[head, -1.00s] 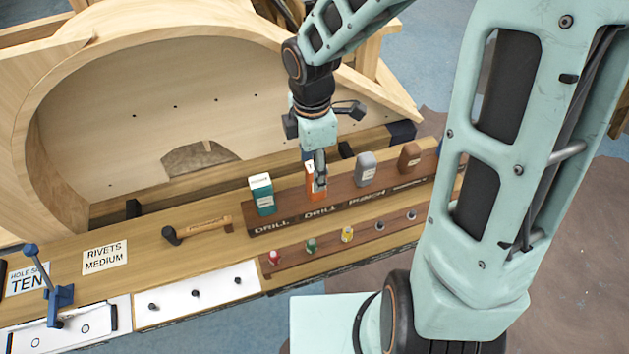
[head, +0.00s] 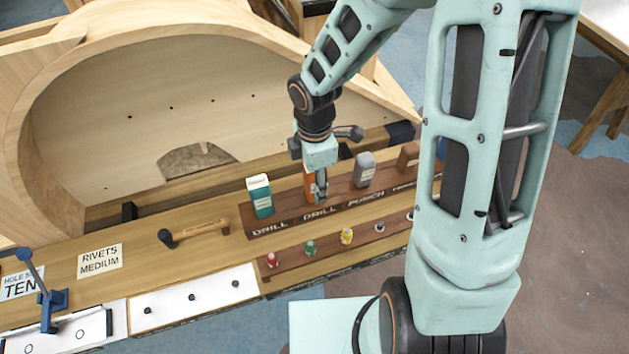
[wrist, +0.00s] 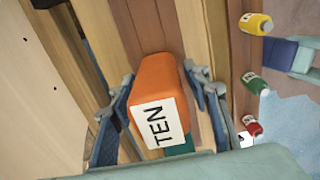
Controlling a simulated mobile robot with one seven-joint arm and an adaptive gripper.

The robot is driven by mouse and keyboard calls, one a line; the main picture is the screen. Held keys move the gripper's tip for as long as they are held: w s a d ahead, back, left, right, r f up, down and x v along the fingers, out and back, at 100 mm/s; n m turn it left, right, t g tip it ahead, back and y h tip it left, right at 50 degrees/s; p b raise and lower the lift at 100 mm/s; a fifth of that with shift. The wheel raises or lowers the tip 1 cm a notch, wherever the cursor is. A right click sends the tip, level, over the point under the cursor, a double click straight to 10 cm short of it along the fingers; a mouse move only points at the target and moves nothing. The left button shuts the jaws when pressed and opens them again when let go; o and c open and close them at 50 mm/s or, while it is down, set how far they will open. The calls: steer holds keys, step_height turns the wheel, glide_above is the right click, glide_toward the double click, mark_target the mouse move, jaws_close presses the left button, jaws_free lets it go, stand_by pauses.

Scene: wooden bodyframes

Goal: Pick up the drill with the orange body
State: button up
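The drill with the orange body (wrist: 158,83) has a white label reading TEN and lies between the two fingers of my gripper (wrist: 160,82) in the wrist view. In the head view the orange drill (head: 309,184) stands in the dark wooden rack (head: 285,226), partly hidden by a finger. My gripper (head: 316,184) points down over it. The fingers look open, one on each side of the drill, with narrow gaps near the label. Contact at the fingertips is hard to judge.
A teal-and-white drill (head: 260,196) stands left of the orange one. A grey tool (head: 364,170) and a brown tool (head: 408,157) stand right. Small coloured bits, including a yellow one (head: 346,236), line the front strip. A hammer (head: 195,233) lies left. A curved wooden frame rises behind.

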steer(key=c, duration=1)
jaws_close()
steer(key=shift+r, duration=0.2)
